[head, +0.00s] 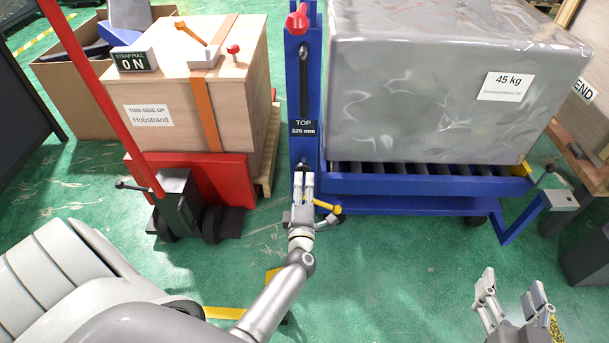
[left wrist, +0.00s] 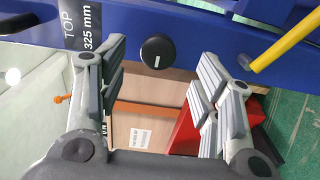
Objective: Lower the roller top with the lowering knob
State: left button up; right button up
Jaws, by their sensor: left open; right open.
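The roller top (head: 425,186) is a blue frame with dark rollers and carries a grey wrapped block (head: 440,85) marked 45 kg. Its blue post (head: 304,75) bears a sign (head: 303,128) reading TOP 325 mm. In the left wrist view, a round black knob (left wrist: 157,51) with a white mark sits on the post beside the sign. My left gripper (head: 304,183) is at the post below the sign; it is open, its fingers (left wrist: 160,75) to either side of the knob in that view, apparently not touching it. My right gripper (head: 512,288) is open and empty at lower right.
A yellow lever (head: 327,207) sticks out beside my left gripper and also shows in the left wrist view (left wrist: 285,45). A red knob (head: 297,20) tops the post. A red pallet truck (head: 215,175) with a wooden crate (head: 190,95) stands left. Green floor is free in front.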

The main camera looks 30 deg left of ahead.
pick_arm(q)
jog(key=shift+v, duration=2.35)
